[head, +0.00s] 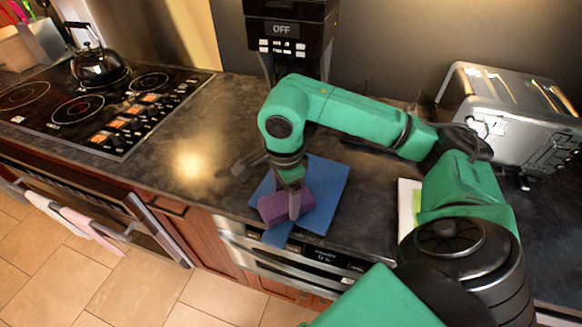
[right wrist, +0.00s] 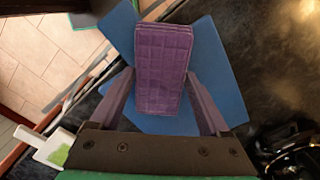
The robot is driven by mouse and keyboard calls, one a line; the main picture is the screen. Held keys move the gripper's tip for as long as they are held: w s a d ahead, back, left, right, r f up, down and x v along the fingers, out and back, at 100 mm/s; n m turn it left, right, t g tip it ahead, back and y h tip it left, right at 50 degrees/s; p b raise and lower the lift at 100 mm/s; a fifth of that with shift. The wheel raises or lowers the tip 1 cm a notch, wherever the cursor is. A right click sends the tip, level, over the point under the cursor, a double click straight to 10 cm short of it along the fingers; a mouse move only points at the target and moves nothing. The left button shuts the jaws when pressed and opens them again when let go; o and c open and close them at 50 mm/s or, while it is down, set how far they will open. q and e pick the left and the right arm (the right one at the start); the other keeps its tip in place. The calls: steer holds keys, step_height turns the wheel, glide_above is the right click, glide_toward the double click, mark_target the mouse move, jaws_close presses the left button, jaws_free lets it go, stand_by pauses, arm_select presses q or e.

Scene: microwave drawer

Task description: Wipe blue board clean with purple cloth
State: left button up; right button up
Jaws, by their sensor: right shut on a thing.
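The blue board (head: 328,188) lies flat on the dark counter near its front edge, with a narrow part pointing toward the edge. It also shows in the right wrist view (right wrist: 222,70). The purple cloth (head: 272,208) is a folded, quilted block over the front part of the board. In the right wrist view the cloth (right wrist: 163,65) sits between the two fingers. My right gripper (head: 294,205) is shut on the cloth and points down at the board. I cannot tell whether the cloth touches the board. My left gripper is not in view.
A coffee machine (head: 290,35) stands behind the board, and a toaster (head: 510,105) stands at the right. A white and green item (head: 409,205) lies right of the board. A stove (head: 95,105) with a kettle (head: 98,65) is at the left. The counter left of the board is mostly clear.

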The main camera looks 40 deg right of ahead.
steer(key=shift+w+a, duration=0.4)
steer(key=shift+w, duration=0.4)
steer(key=shift+w+f, duration=0.1)
steer(key=shift+w, duration=0.1)
steer(key=shift+w+d, duration=0.3)
steer(key=shift+d, duration=0.2)
steer(key=shift+w+d, duration=0.3)
steer(key=shift+d, duration=0.2)
steer(key=shift+w+d+b, duration=0.35)
steer(key=shift+d+b, duration=0.15)
steer(key=shift+d, duration=0.25)
steer(key=shift+w+d, duration=0.35)
steer(key=shift+d, duration=0.3)
steer(key=shift+w+d, duration=0.4)
steer(key=shift+d, duration=0.3)
steer(key=shift+w+d, duration=0.35)
steer(key=shift+d, duration=0.3)
steer(key=shift+w+d, duration=0.5)
steer(key=shift+d, duration=0.4)
steer(key=shift+w+d, duration=0.5)
steer(key=shift+d, duration=0.35)
steer(key=shift+w+d+p, duration=0.2)
steer(key=shift+w+d, duration=0.15)
steer(key=shift+d, duration=0.25)
steer(key=shift+w+d+p, duration=0.2)
steer(key=shift+w+d, duration=0.1)
steer(key=shift+d, duration=0.3)
